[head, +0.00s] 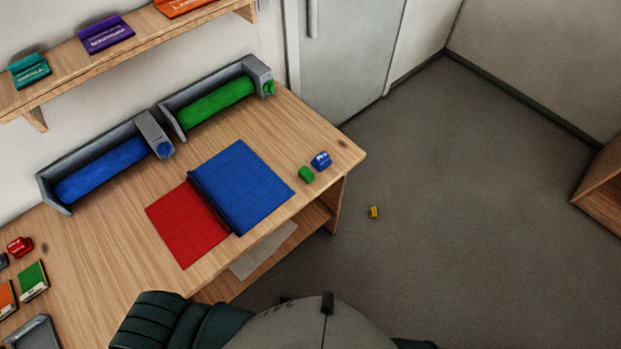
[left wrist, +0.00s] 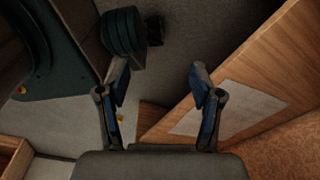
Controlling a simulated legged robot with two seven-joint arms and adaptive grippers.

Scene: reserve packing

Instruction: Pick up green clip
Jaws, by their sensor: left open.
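A small green block-like piece (head: 306,174), which looks like the green clip, lies on the wooden desk near its right end. A blue piece (head: 321,160) sits just behind it to the right. In the left wrist view my left gripper (left wrist: 159,72) is open, with nothing between its fingers. It points down past the desk edge, over the floor and lower shelf. The green clip does not show in that view. Neither gripper shows in the head view, and my right gripper is not in view.
Red (head: 180,232) and blue (head: 243,186) mats lie mid-desk. Blue (head: 100,170) and green (head: 216,103) rolls lie in grey holders behind. A small yellow piece (head: 374,212) lies on the floor. A paper sheet (head: 263,250) lies on the shelf below the desk.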

